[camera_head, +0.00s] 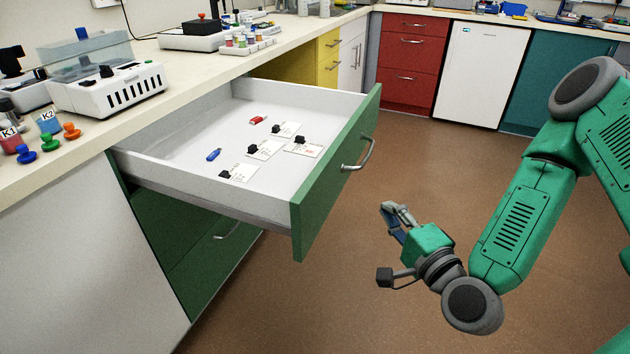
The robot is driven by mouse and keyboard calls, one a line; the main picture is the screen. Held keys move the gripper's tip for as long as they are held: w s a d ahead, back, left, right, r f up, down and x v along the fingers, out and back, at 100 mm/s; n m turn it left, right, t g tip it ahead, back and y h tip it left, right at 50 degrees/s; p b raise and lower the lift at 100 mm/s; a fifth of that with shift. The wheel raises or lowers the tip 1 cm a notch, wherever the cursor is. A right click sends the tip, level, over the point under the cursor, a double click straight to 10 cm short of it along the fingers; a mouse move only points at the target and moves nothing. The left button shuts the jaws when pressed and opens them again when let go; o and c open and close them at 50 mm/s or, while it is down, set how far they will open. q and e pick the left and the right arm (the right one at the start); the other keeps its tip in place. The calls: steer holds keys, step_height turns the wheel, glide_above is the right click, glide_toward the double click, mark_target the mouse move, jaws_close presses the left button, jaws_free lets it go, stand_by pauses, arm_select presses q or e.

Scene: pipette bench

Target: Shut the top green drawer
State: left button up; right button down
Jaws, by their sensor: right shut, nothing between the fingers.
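The top green drawer (340,172) is pulled far out from under the counter at the left. Its metal handle (361,156) is on the green front panel, facing right. Inside the white drawer lie several white cards with black clips, a blue item (213,154) and a red item (258,119). My right gripper (393,212) is shut and empty, to the right of and a little below the drawer front, apart from it. My left gripper is not in view.
A lower green drawer (200,260) below is closed. The counter (190,62) holds lab devices and small coloured items. Red drawers (409,60), a white fridge (481,75) and a teal cabinet (550,85) stand at the back. The brown floor right of the drawer is free.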

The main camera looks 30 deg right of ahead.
steer(key=b, duration=0.5)
glide_toward(341, 170)
steer(key=w+d, duration=0.3)
steer(key=shift+w+d, duration=0.15)
steer(key=w+a, duration=0.2)
steer(key=w, duration=0.1)
steer(key=shift+w+a+b, duration=0.2)
steer(key=shift+a+b, duration=0.1)
steer(key=shift+a, duration=0.05)
steer(key=shift+w, duration=0.1)
